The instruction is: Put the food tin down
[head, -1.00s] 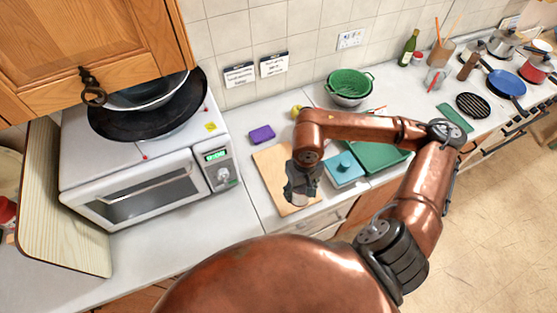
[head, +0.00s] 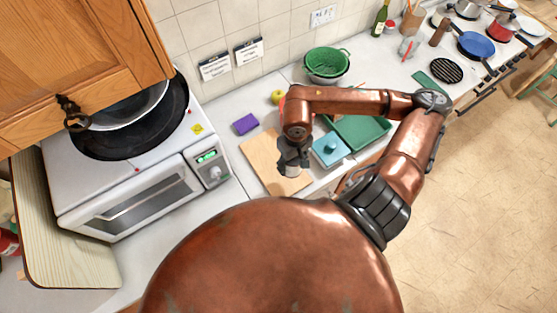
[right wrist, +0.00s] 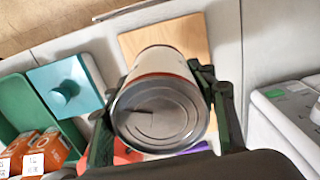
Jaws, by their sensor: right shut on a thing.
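The food tin (right wrist: 158,112) is held in my right gripper (right wrist: 163,92), shut around its sides. In the right wrist view its round metal end faces the camera, with a pale label on its side. In the head view my right gripper (head: 292,162) is over the right part of a wooden board (head: 262,160), and only a little of the tin (head: 292,172) shows below the fingers. The board also shows behind the tin in the right wrist view (right wrist: 192,38). I cannot tell whether the tin touches the board. My left gripper is not in view.
A blue-green lidded box (head: 328,150) and a green tray (head: 365,135) stand right of the board. A purple item (head: 246,124) and yellow fruit (head: 278,97) lie behind it. A white oven (head: 130,195) stands left. The board's left part is clear.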

